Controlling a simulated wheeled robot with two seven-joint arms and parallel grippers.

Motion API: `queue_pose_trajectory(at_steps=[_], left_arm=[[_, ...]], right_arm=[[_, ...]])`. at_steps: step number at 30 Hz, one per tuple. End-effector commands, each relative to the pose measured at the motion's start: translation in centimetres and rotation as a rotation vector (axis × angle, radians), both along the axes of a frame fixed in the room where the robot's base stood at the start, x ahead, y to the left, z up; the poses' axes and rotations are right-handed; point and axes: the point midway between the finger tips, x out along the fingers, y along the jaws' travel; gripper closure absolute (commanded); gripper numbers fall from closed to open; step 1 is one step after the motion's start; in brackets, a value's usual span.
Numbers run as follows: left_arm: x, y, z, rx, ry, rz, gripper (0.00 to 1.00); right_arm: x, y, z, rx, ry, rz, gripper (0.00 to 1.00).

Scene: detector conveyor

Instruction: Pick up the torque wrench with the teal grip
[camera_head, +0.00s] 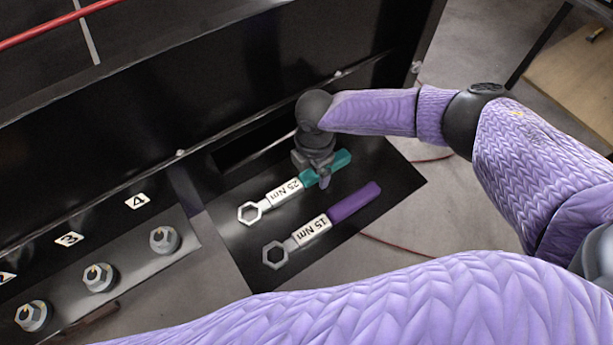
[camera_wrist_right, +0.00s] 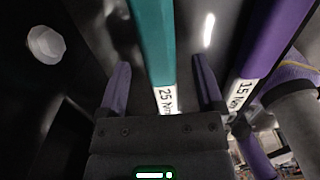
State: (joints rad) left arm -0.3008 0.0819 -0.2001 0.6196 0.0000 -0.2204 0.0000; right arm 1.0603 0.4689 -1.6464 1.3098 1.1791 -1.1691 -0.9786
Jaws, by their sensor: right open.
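The torque wrench with the teal grip (camera_head: 342,159) lies on a dark panel, with a "25 Nm" label and an open ring head pointing left. In the right wrist view its teal grip (camera_wrist_right: 152,40) runs between my two fingers. My right gripper (camera_head: 322,180) is over the grip near the label and hides part of it. In the wrist view the right gripper (camera_wrist_right: 160,62) is open, with a gap on both sides of the grip. I cannot tell how far the fingers reach down around it. My left gripper is not in view.
A purple-grip wrench (camera_head: 354,202) labelled "15 Nm" lies parallel in front; it also shows right of my fingers in the wrist view (camera_wrist_right: 268,40). A ledge at left carries several bolts (camera_head: 164,240) with number tags. A dark wall (camera_head: 230,80) rises behind.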

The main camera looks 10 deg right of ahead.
Motion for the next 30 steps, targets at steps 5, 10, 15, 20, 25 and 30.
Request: queue_pose_trajectory(at_steps=[5, 10, 15, 20, 25, 30], left_arm=[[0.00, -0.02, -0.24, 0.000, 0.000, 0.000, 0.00], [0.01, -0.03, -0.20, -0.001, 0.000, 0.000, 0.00], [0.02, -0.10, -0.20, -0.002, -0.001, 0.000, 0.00], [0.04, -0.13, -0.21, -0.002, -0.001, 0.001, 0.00], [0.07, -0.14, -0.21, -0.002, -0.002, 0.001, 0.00], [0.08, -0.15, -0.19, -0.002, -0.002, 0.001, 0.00]], right_arm=[[-0.02, 0.02, -1.14, 0.000, 0.000, 0.001, 0.15], [-0.02, 0.02, -1.07, 0.000, -0.001, 0.000, 0.25], [-0.02, 0.04, -1.05, 0.000, -0.001, 0.000, 0.61], [-0.02, 0.04, -1.05, 0.000, -0.001, 0.000, 0.95], [-0.02, 0.04, -1.04, 0.000, -0.001, 0.000, 1.00], [-0.01, 0.04, -1.03, 0.000, -0.001, 0.000, 1.00]])
